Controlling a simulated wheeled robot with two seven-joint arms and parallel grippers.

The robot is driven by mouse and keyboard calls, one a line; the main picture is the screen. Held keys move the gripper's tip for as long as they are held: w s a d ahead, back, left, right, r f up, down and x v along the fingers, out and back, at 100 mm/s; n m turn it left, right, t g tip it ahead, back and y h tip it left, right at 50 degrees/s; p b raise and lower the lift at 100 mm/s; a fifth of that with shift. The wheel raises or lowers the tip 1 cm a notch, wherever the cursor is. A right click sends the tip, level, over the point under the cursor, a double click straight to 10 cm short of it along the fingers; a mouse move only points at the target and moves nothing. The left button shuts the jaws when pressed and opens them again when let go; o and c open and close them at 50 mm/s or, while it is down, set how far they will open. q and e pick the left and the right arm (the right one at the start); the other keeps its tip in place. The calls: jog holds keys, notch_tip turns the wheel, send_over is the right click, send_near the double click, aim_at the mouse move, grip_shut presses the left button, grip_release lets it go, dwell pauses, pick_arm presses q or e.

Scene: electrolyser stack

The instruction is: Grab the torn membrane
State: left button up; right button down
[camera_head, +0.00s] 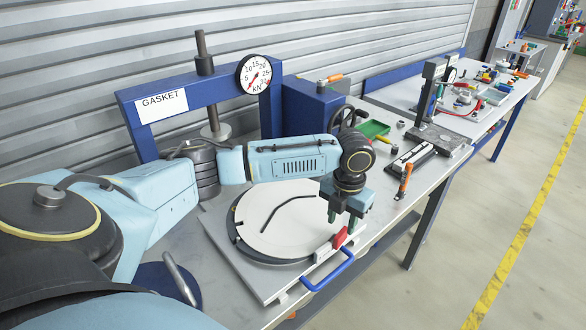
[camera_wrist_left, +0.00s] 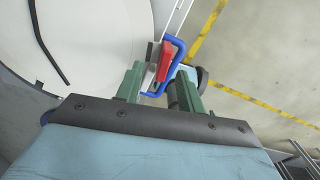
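The membrane (camera_head: 275,222) is a large white disc with a dark bent line across it, lying flat on a dark round plate under the gasket press. In the left wrist view the membrane (camera_wrist_left: 100,30) fills the upper left, its edge left of the fingers. My left gripper (camera_head: 342,216) points down above the membrane's right edge. In the left wrist view its green fingers (camera_wrist_left: 159,88) are apart, with no membrane seen between them. Whether the fingertips touch anything is unclear. My right gripper is not in view.
A red part (camera_head: 340,238) and a blue handle (camera_head: 328,272) sit at the plate's front right edge, close to my left fingers. The blue press frame (camera_head: 190,98) with a dial stands behind. An orange-handled tool (camera_head: 404,181) lies to the right.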

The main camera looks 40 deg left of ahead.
aim_at(342, 232)
pick_arm(q)
jog(key=f, duration=0.5)
jog(key=shift+d+f+p, duration=0.1)
jog(key=shift+d+p, duration=0.15)
jog(key=shift+p, duration=0.15)
jog(key=shift+c, duration=0.2)
grip_shut()
